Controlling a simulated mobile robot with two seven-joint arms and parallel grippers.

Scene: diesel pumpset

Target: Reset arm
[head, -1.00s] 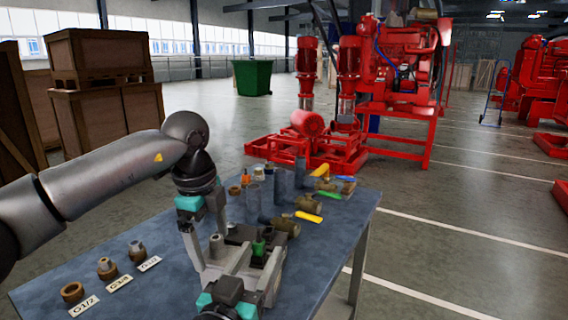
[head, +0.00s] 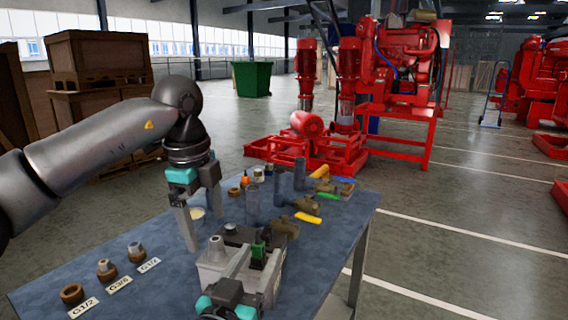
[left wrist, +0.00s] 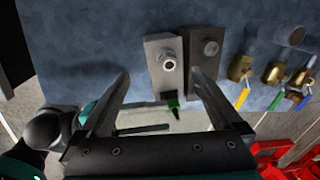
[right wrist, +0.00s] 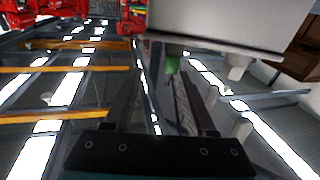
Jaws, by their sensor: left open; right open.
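My left gripper (head: 204,228) is open and empty, with its fingers pointing down over the blue-grey table (head: 180,285), left of a light grey block (head: 212,274). In the left wrist view its fingers (left wrist: 165,95) are spread, and the block (left wrist: 157,82) with a silver fitting on top and a dark block (left wrist: 205,65) show beyond them. A green part (head: 258,250) sits at the block. My right gripper (right wrist: 160,90) is open; in the head view it is partly cut off at the bottom edge, close to the block. The block's pale underside fills the top of the right wrist view.
Three fittings with labels, including a brass ring (head: 72,293), stand at the table's left. Brass valves with coloured handles, such as a yellow handle (head: 307,217), and grey cylinders stand toward the back right. Wooden crates (head: 100,70) and red pumpsets (head: 400,75) stand beyond on the floor.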

